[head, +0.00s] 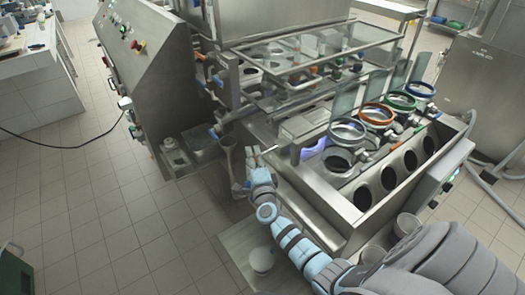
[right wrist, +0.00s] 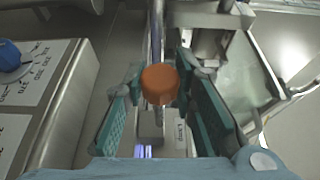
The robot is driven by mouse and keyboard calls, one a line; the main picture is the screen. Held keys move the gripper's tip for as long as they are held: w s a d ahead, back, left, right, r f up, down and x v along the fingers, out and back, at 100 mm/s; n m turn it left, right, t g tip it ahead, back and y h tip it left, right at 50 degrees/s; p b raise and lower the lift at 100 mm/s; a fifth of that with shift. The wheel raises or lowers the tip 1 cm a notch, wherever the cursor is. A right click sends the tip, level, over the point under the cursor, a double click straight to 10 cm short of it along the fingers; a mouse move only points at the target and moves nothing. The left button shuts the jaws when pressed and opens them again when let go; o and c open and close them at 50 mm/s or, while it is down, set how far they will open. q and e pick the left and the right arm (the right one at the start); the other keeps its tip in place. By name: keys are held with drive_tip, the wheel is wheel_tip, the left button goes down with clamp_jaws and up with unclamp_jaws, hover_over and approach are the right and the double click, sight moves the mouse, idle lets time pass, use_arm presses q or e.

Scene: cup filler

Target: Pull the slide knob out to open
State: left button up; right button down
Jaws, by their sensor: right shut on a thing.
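The slide knob (right wrist: 160,84), an orange round cap, shows in the middle of the right wrist view. A metal rod or rail runs behind it. My right gripper (right wrist: 168,76) has its two teal fingers on either side of the knob and is shut on it. In the head view, my right gripper (head: 253,158) is at the near left side of the cup filler (head: 325,205); the knob is too small or hidden to make out there. My left gripper is not in view.
A dial panel with a blue knob (right wrist: 12,54) stands close on the left in the right wrist view. Several coloured rings, one of them green (head: 399,101), sit on the filler's top. A slanted control cabinet (head: 150,70) stands behind left.

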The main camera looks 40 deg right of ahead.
drive_tip(key=shift+a+f, duration=0.1)
drive_tip(key=shift+f, duration=0.05)
drive_tip(key=c, duration=1.3)
unclamp_jaws()
drive_tip(key=shift+a, duration=0.15)
drive_tip(key=v, duration=1.2)
